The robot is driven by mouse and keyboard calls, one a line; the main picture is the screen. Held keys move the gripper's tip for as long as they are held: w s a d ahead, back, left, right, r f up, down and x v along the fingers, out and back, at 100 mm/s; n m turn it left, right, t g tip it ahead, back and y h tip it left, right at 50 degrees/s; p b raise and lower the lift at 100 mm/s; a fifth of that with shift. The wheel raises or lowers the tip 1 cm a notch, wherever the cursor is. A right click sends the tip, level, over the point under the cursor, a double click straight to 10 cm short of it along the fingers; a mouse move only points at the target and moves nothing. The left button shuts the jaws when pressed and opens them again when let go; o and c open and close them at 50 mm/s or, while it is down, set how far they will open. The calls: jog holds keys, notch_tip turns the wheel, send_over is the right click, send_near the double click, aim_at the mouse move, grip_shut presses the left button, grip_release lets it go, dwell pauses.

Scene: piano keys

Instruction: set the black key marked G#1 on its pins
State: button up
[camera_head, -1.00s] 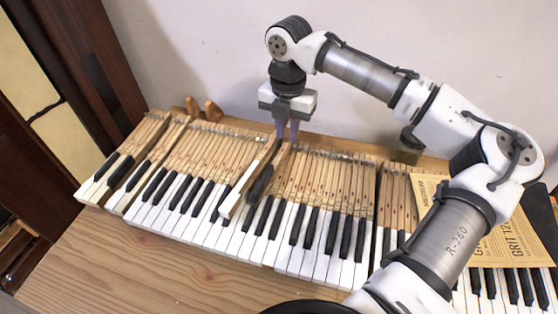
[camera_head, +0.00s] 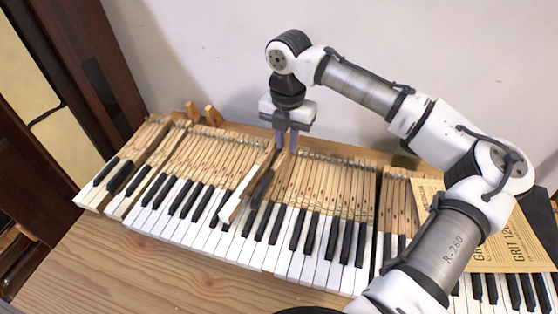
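A black key (camera_head: 262,187) with a wooden stick lies tilted above the keys in the middle of the keyboard, its black end toward the front. Any G#1 mark on it is too small to read. My gripper (camera_head: 287,145) points down over the rear of this key. Its two fingers are close together, one on each side of the wooden stick, and look shut on it. The fingertips and the pins below are partly hidden by the key and small in view.
A white key (camera_head: 232,206) stands raised just left of the black key. Another black key (camera_head: 120,177) sits high at the left end. Yellow sandpaper (camera_head: 487,236) covers keys at the right. Bare wooden table (camera_head: 150,270) lies in front; the wall stands behind.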

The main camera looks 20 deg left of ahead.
jog(key=shift+f, duration=0.6)
grip_shut()
